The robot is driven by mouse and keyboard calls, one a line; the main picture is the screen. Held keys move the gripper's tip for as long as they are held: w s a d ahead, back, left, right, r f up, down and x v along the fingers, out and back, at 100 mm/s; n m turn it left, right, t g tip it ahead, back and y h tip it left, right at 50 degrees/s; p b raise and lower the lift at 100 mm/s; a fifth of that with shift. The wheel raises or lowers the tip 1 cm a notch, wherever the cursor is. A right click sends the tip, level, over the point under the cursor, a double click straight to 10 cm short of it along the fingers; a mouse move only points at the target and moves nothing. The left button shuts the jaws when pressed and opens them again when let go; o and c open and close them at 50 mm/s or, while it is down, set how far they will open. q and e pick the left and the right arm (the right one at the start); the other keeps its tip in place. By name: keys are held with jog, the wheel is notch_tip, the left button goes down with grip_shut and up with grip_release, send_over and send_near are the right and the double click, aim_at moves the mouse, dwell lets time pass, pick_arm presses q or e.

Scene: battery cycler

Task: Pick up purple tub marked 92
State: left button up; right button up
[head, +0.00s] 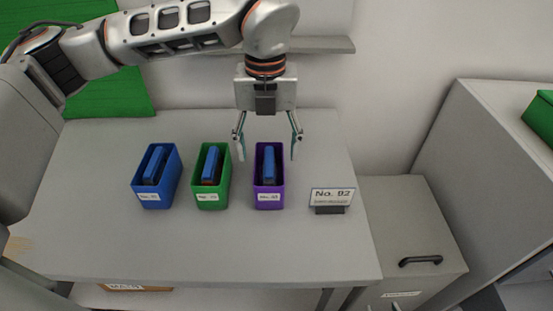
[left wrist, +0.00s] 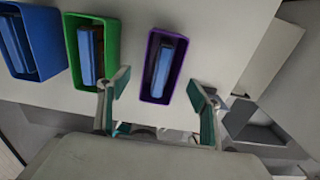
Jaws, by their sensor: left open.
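The purple tub (head: 270,201) stands upright on the grey table, the rightmost of three tubs, with a blue block inside and a white label whose number is too small to read. A sign (head: 332,194) to its right reads "No. 92". My left gripper (head: 267,152) is open and empty, pointing down, with its fingers to either side of the tub's far end in the head view. The purple tub also shows in the left wrist view (left wrist: 149,84), between the fingertips (left wrist: 158,82) of my left gripper. I cannot tell whether they touch it. My right gripper is not in view.
A green tub (head: 212,178) and a blue tub (head: 157,178), each holding a blue block, stand to the left of the purple tub. The table (head: 230,247) is clear in front of the tubs. A grey cabinet (head: 410,225) with a black handle stands at the right.

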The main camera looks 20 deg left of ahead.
aim_at(268, 162)
pick_arm(q)
jog(key=shift+f, duration=0.35)
jog(key=shift+s+f, duration=0.2)
jog(key=shift+f, duration=1)
jog(key=shift+w+f, duration=0.15)
jog(key=shift+f, duration=1)
jog(key=shift+w+f, duration=0.1)
jog(key=shift+f, duration=1)
jog(key=shift+r, duration=0.1)
jog(key=c, duration=1.5)
